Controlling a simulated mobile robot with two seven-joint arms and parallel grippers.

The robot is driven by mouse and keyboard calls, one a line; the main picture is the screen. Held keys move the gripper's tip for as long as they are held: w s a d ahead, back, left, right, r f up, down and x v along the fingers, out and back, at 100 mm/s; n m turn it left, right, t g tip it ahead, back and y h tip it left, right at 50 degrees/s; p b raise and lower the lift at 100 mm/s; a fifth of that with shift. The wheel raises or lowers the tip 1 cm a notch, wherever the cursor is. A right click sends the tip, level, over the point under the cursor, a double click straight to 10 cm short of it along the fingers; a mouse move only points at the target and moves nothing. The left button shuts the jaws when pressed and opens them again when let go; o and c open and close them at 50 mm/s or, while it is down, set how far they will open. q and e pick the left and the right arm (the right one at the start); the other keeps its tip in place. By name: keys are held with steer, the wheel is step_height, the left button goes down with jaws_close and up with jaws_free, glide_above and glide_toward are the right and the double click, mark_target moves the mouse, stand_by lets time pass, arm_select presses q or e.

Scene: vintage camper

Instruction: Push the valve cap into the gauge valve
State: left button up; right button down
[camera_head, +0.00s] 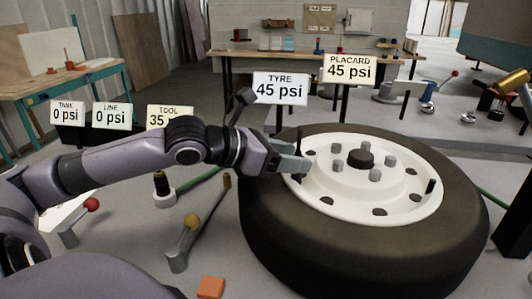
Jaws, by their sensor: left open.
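My left gripper (302,160) is open at the left edge of the white wheel rim (325,193), over the black tyre (275,225). A small dark upright piece (300,138) stands at its fingertips; I cannot tell whether it is the valve or the cap, or whether the fingers touch it. A fitting with a dark and yellow top (161,184) stands on a white round base left of the tyre. I cannot make out which thing is the gauge valve. My right gripper is not in view.
Signs stand behind the tyre: TYRE 45 psi (280,88) and PLACARD 45 psi (349,68). A red-knobbed lever (91,204), a yellow-knobbed lever (190,222) and an orange block (211,287) are left of the tyre. A green hose (200,178) runs behind my left arm.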

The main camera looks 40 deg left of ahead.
arm_select(q)
steer(key=shift+b+v, duration=0.35)
steer(key=shift+v, duration=2.1)
steer(key=shift+s+a+r+p, duration=0.1)
steer(key=shift+s+p, duration=0.15)
steer(key=shift+p, duration=0.05)
